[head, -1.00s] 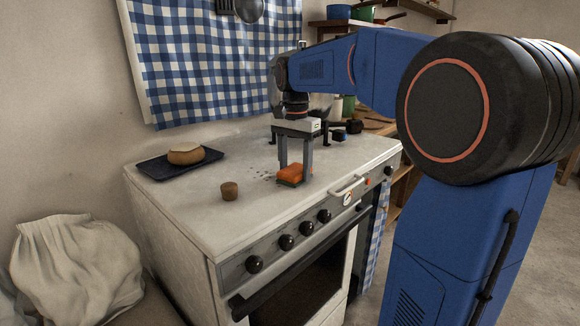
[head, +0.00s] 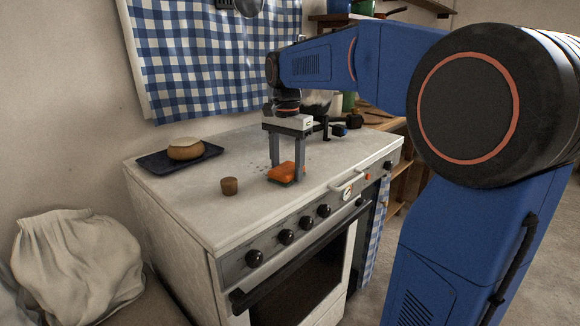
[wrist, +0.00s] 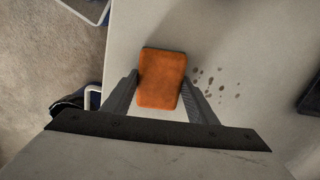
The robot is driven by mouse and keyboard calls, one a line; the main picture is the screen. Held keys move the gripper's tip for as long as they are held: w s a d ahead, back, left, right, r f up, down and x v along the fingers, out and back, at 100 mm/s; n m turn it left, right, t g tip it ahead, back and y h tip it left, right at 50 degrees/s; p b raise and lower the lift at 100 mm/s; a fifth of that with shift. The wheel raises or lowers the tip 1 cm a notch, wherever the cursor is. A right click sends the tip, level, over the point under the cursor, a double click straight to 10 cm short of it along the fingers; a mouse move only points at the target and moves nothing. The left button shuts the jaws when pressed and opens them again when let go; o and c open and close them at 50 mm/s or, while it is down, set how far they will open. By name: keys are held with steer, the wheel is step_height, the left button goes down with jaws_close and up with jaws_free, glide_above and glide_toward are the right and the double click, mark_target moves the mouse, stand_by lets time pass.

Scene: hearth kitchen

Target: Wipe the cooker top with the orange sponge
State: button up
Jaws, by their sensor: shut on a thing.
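The orange sponge (head: 284,175) is at the white cooker top (head: 205,214), low between the two fingers of my gripper (head: 287,169). My gripper points down and is shut on the sponge; whether the sponge presses on the surface is hard to tell. In the wrist view the sponge (wrist: 161,78) sits between the finger ends. A cluster of dark spots (wrist: 219,83) lies on the cooker top just right of the sponge there, apart from it.
A dark tray (head: 158,164) with a round tan loaf-like thing (head: 185,149) stands at the back left of the cooker. A small brown cork-like piece (head: 229,186) stands left of the sponge. Knobs (head: 286,237) line the front. A checked cloth (head: 205,60) hangs behind.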

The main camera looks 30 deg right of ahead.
mark_target(250, 162)
steer(key=shift+w+a, duration=0.55)
steer(key=shift+w, duration=0.95)
steer(key=shift+w+a, duration=0.5)
steer(key=shift+w, duration=1)
steer(key=shift+w+a, duration=0.55)
steer(key=shift+w, duration=0.95)
steer(key=shift+w+a+f, duration=0.1)
steer(key=shift+w+a, duration=0.25)
steer(key=shift+w, duration=0.5)
steer(key=shift+w+a+f, duration=0.1)
steer(key=shift+w+a, duration=0.2)
steer(key=shift+w, duration=0.55)
steer(key=shift+w+a+r, duration=0.1)
steer(key=shift+w+a, duration=0.15)
steer(key=shift+w, duration=0.45)
steer(key=shift+w+a, duration=0.25)
steer(key=shift+w, duration=0.45)
steer(key=shift+r, duration=0.15)
steer(key=shift+r, duration=2.95)
steer(key=shift+r, duration=1.5)
